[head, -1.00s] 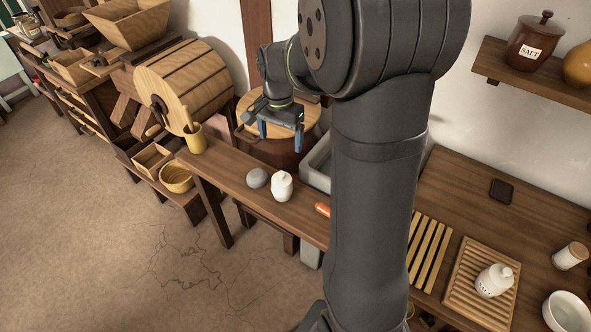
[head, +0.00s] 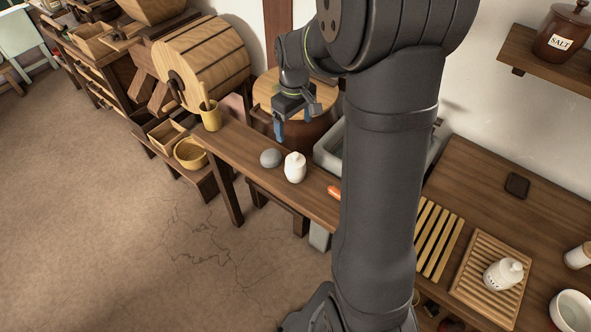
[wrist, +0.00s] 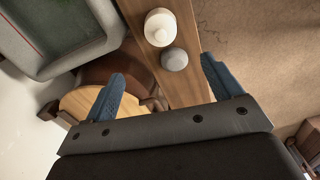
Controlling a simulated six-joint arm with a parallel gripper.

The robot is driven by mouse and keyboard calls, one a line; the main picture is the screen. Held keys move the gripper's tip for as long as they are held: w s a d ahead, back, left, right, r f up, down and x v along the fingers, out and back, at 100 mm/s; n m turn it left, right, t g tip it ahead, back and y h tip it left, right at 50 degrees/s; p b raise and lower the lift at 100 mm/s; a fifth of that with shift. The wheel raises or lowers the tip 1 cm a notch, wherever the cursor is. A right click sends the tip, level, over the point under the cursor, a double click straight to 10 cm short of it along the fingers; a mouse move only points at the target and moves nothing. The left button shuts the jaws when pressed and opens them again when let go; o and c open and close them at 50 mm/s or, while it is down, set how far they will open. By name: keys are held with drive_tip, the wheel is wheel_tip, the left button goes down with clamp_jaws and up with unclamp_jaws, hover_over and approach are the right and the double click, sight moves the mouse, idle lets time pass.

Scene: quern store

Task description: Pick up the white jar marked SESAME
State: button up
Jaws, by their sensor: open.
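A white lidded jar (head: 295,167) stands upright on the narrow wooden bench; no lettering shows on the side I see. It also shows from above in the wrist view (wrist: 160,27). A second white lidded jar (head: 503,274) stands on a slatted wooden rack at the lower right, with small dark marks I cannot read. I cannot tell which is marked SESAME. My gripper (head: 294,126) is open and empty, above and behind the bench jar. In the wrist view its blue fingers (wrist: 162,68) are spread apart, with the jar beyond the tips.
A grey stone (head: 271,158) sits just left of the bench jar. An orange object (head: 334,191) lies to its right, partly behind my arm. A grey trough (head: 330,152) and a wooden-lidded tub (head: 268,88) stand behind.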

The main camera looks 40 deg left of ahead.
sight(295, 161)
wheel_tip(295, 161, down, 10)
drive_tip(key=shift+f, duration=0.1)
drive_tip(key=shift+s+d+f, duration=0.1)
drive_tip(key=shift+d+f, duration=0.05)
drive_tip(key=shift+f, duration=1.15)
drive_tip(key=shift+s+d+f, duration=0.1)
drive_tip(key=shift+d+f, duration=0.05)
drive_tip(key=shift+f, duration=1.15)
drive_tip(key=c, duration=1.2)
drive_tip(key=shift+c, duration=0.6)
drive_tip(key=shift+r, duration=0.2)
